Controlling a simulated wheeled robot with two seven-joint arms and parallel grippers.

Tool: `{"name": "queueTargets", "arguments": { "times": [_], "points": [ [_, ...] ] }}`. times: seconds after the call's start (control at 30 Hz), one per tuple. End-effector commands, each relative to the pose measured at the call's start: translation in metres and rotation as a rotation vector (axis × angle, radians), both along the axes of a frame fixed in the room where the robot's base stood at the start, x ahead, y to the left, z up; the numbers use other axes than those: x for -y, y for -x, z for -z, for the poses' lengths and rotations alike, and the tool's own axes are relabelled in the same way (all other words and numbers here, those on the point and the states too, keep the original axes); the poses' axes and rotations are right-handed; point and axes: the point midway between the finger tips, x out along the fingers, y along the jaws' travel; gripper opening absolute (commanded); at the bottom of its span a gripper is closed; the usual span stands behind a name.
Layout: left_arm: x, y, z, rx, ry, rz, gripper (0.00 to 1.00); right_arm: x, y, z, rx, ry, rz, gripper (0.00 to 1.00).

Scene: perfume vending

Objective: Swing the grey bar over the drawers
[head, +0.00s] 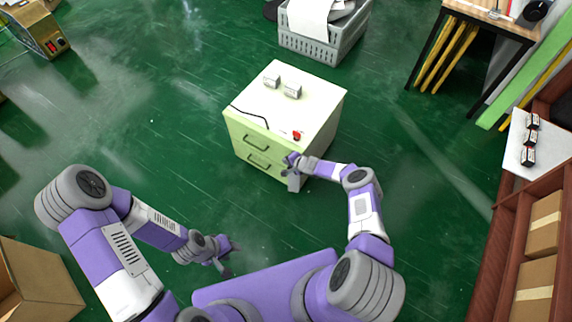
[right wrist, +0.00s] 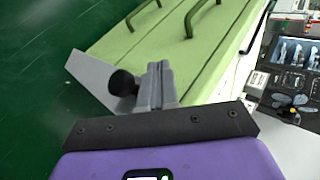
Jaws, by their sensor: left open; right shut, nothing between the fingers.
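The drawer cabinet (head: 290,105) has a cream top and a light green front with two dark-handled drawers (head: 250,145). The grey bar (head: 293,183) shows as a small grey piece at the front's right edge. In the right wrist view the grey bar (right wrist: 92,75) is a flat plate with a black knob (right wrist: 123,83), partly hidden behind my fingers. My right gripper (head: 290,161) is shut and empty, close beside the bar; contact cannot be told. It also shows in the right wrist view (right wrist: 160,82). My left gripper (head: 232,258) is open and empty, low over the floor.
On the cabinet top are two small boxes (head: 292,91), a red item (head: 297,135) and a black cable (head: 248,117). A grey crate (head: 320,45) stands behind. A shelf with a white top (head: 520,160) is at right, a cardboard box (head: 40,285) at lower left. Green floor is clear left of the cabinet.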

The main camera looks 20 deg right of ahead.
Motion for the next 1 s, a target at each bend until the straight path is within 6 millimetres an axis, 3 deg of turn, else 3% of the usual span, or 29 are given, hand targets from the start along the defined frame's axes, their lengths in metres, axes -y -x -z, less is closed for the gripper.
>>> {"name": "queueTargets", "arguments": {
  "times": [1.0],
  "points": [
    [0.0, 0.0, 0.001, 0.001, 0.0, 0.0, 0.43, 0.007, -0.014, 0.0, 0.0, 0.001, 0.067, 0.0]
  ]
}}
